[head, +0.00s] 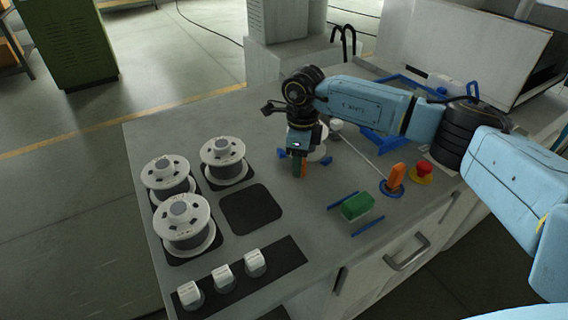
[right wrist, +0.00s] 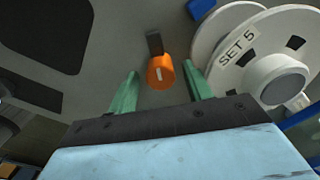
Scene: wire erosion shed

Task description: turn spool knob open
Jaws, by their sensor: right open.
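The spool knob (right wrist: 161,72) is a small orange round knob with a white mark, seen in the right wrist view on the grey bench top. A short dark block (right wrist: 154,43) lies just beyond it. My right gripper (right wrist: 160,68) is open, with one green finger on each side of the knob and gaps showing between; I cannot tell whether either finger touches it. In the head view my right gripper (head: 299,168) points down over the bench and mostly hides the knob. My left gripper is not in view.
A white spool marked SET 5 (right wrist: 232,50) stands close right of the gripper. Three white spools (head: 184,222) and white knobs (head: 222,277) are on the left. A larger orange knob (head: 396,178), red button (head: 422,170) and green block (head: 357,207) are on the right.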

